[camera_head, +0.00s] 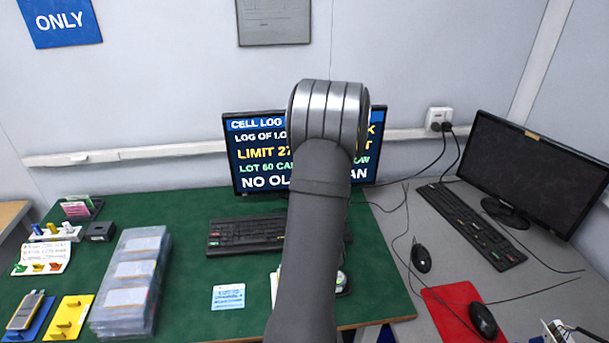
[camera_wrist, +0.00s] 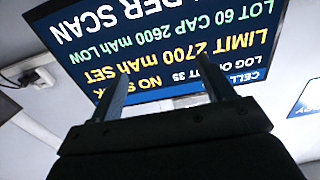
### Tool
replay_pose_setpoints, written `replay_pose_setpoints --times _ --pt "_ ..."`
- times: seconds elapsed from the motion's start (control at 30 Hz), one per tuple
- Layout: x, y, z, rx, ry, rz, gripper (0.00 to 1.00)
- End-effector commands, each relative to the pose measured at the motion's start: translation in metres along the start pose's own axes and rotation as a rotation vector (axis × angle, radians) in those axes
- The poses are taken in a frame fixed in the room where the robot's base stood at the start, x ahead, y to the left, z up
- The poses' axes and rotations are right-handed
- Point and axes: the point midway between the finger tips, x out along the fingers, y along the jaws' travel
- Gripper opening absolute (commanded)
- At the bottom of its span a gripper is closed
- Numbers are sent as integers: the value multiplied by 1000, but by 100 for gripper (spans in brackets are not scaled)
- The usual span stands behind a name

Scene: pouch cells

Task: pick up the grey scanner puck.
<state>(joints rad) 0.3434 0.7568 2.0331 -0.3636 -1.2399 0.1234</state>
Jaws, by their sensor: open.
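My gripper (camera_wrist: 163,68) shows in the wrist view with its two fingers spread and nothing between them. It faces the monitor screen, which appears upside down there. In the head view my arm hides the gripper. I cannot surely pick out the grey scanner puck. A round, pale-topped item (camera_head: 342,281) shows partly behind my arm on the green mat (camera_head: 190,202); its body is mostly hidden. A small dark grey block (camera_head: 100,231) sits at the mat's left, beside a white holder. No puck shows in the wrist view.
The lit monitor (camera_head: 255,155) and a keyboard (camera_head: 240,236) stand behind my arm. Stacked clear pouches (camera_head: 132,280), a yellow tray (camera_head: 68,318) and a blue card (camera_head: 228,297) lie left. A dark monitor (camera_head: 535,175) and a red mouse pad (camera_head: 450,306) are right.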

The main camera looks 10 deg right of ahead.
Motion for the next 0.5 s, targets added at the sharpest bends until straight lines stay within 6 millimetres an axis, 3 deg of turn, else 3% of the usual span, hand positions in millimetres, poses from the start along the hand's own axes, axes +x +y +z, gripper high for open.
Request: replay_pose_setpoints --times 0.27,0.5 --pt "2 4 1 -12 -29 14 74" --pt "5 36 10 -74 -263 113 74"
